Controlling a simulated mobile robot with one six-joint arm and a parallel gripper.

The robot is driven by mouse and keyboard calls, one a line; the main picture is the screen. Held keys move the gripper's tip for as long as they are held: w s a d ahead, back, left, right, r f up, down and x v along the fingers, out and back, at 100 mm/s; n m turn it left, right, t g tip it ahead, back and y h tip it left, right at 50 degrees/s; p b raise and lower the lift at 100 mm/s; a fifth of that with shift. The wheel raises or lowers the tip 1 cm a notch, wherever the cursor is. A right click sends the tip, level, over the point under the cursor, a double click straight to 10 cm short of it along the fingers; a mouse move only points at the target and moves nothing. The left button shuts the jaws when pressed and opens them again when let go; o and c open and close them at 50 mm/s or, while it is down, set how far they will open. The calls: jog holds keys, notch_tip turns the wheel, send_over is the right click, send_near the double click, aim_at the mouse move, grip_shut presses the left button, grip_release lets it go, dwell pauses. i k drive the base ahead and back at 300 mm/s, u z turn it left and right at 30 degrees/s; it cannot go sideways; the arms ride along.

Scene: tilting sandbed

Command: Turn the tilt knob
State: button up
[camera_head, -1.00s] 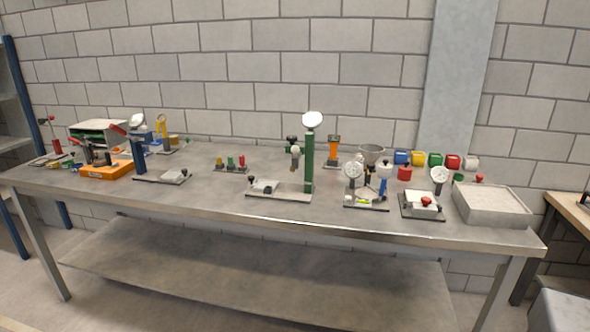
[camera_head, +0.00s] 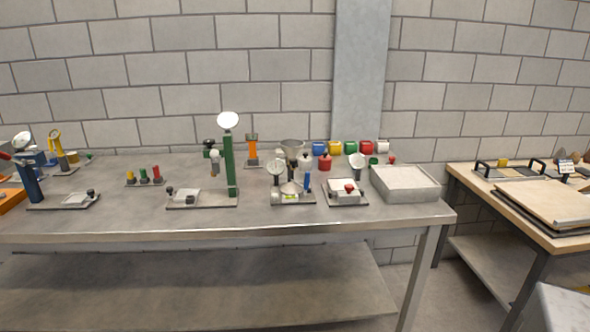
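I cannot make out a tilt knob for certain at this distance. On the wooden table at the right, a pale sand-coloured flat bed (camera_head: 545,205) lies over a dark base, cut off by the right edge of the picture. A small black-and-white label (camera_head: 566,168) stands behind it. A grey square box with a pale, sand-like top (camera_head: 405,182) sits at the right end of the steel bench. A small red knob-like piece (camera_head: 392,160) shows behind this box. My gripper is not in view.
The steel bench (camera_head: 200,222) carries several gauges and small fixtures, including a green column stand (camera_head: 229,165). Coloured cups (camera_head: 350,147) line its back. The wooden table (camera_head: 470,190) also holds a tray with black handles (camera_head: 510,168). Floor shows between bench and table.

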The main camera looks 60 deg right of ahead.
aim_at(348, 187)
jog(key=u, duration=0.85)
jog(key=k, duration=0.1)
jog(key=z, duration=2.25)
jog(key=k, duration=0.95)
jog(key=u, duration=0.1)
jog(key=i, duration=0.65)
jog(key=u, duration=0.05)
